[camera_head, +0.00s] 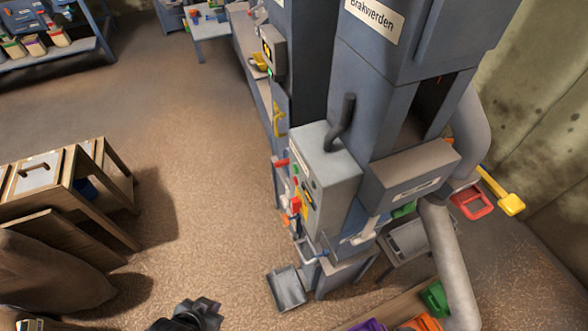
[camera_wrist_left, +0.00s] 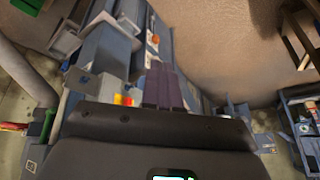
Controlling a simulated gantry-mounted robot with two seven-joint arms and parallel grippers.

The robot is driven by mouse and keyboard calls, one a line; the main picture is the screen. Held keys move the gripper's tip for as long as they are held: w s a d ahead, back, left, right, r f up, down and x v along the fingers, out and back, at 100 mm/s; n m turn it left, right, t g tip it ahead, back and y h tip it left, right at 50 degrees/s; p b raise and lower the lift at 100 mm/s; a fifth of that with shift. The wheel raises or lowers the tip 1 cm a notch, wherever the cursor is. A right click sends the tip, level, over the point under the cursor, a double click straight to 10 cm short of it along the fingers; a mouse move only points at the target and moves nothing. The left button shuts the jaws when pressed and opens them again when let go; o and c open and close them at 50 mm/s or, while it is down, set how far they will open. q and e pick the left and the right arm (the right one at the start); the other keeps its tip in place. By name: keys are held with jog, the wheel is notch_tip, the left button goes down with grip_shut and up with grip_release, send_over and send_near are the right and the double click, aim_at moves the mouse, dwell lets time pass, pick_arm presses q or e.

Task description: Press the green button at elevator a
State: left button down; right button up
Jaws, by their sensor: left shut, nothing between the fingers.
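A blue-grey bucket elevator with the sign "Brakvierden" (camera_head: 373,14) stands right of centre in the head view. A grey control box (camera_head: 330,178) is on its front, with small red, green and yellow parts on its left face. A small green spot (camera_head: 296,182) there looks like a button. A second elevator behind has a box (camera_head: 273,50) with a green spot (camera_head: 270,72). I cannot read which is elevator a. My left gripper (camera_head: 205,305) is at the bottom edge, shut and empty, well apart from the boxes. Its purple-dark fingers (camera_wrist_left: 163,85) show in the left wrist view.
A grey scoop-like tray (camera_head: 287,289) is low at the elevator's foot. A wooden-framed bench (camera_head: 85,190) and a brown sack (camera_head: 50,270) are at left. Coloured bins (camera_head: 420,318) and a grey pipe (camera_head: 448,255) are at right. The brown floor between is clear.

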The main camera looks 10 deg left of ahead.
aim_at(295, 169)
pick_arm(q)
jog(key=w+d+f+m+t+h, duration=0.1)
jog(key=w+d+f+m+t, duration=0.2)
jog(key=w, duration=0.6)
jog(key=w+d+m+t+h, duration=0.1)
jog(key=w+m+t+h, duration=0.2)
jog(key=w, duration=0.6)
jog(key=w+r+m+t, duration=0.1)
jog(key=w+r+t, duration=0.3)
jog(key=w+r, duration=0.6)
jog(key=w, duration=0.3)
jog(key=shift+d+t+b, duration=0.3)
jog(key=shift+b, duration=0.05)
jog(key=shift+d, duration=0.1)
jog(key=w+d+b, duration=0.3)
jog(key=w+d, duration=0.1)
jog(key=d, duration=0.3)
jog(key=shift+d, duration=0.25)
